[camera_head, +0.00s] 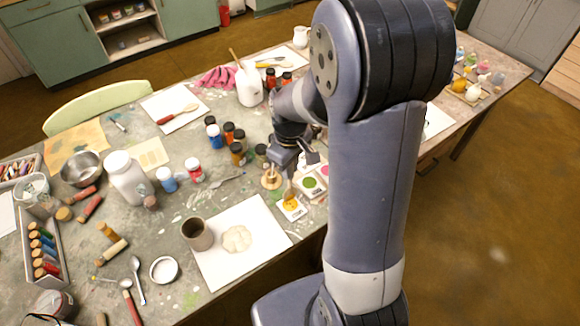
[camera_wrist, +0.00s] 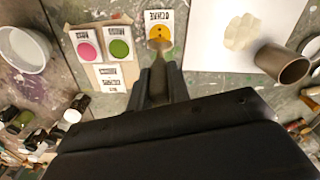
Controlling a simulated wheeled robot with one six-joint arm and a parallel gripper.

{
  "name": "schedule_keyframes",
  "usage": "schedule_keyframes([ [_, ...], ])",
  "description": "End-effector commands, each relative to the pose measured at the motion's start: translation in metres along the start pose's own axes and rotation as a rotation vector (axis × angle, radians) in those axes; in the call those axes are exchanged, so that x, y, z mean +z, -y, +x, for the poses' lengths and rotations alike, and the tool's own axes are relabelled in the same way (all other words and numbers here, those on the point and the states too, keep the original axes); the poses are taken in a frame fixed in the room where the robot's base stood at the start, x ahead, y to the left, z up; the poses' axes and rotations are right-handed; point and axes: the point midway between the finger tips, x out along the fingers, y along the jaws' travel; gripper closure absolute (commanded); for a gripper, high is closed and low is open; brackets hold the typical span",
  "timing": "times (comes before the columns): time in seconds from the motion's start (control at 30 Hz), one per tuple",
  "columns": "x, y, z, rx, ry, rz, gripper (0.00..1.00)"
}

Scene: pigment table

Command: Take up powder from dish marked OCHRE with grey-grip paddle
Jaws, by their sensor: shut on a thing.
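The OCHRE dish (camera_wrist: 166,31), a round of yellow powder on a white labelled card, is at the top middle of the wrist view. It also shows in the head view (camera_head: 291,206), at the table's near edge. My gripper (camera_wrist: 160,74) is shut on the paddle (camera_wrist: 159,44), whose grip looks grey between the fingers. In the head view my arm hides part of the gripper.
Pink (camera_wrist: 88,50) and green (camera_wrist: 120,48) dishes stand left of the ochre one on a tray. A white sheet (camera_head: 225,268) with a pale lump and a brown cup (camera_head: 197,234) lie to the other side. Several paint jars (camera_head: 238,153) stand behind. A white bowl (camera_wrist: 25,48) is at far left.

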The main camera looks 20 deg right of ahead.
Motion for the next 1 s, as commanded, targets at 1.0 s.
schedule_keyframes([
  [1.0,0.0,0.0,-0.045,0.001,-0.001,0.0,0.95],
])
